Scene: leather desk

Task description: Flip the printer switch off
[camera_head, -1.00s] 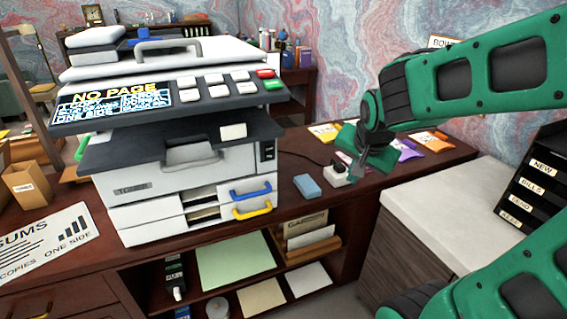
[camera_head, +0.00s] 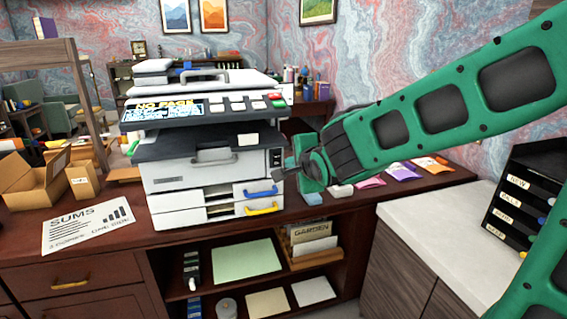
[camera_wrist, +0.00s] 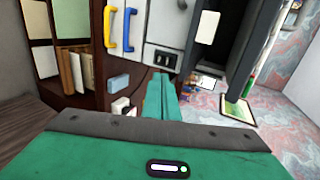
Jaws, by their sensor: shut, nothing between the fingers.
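The white and grey printer (camera_head: 190,170) stands on the brown desk, its dark control panel and screen on top. The switch's position is too small to tell. My gripper (camera_head: 283,172) is shut and empty, close beside the printer's right front, just below and right of the switch panel. In the wrist view, its green fingers (camera_wrist: 161,90) point at the printer front just below the panel. I cannot tell whether they touch it.
Blue (camera_head: 261,189) and yellow (camera_head: 262,208) drawer handles stick out below the switch panel. A light blue block (camera_head: 313,198) and a white item (camera_head: 340,191) lie under my gripper. Colored packets (camera_head: 400,171) lie farther right. A white-topped cabinet (camera_head: 440,220) stands at right.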

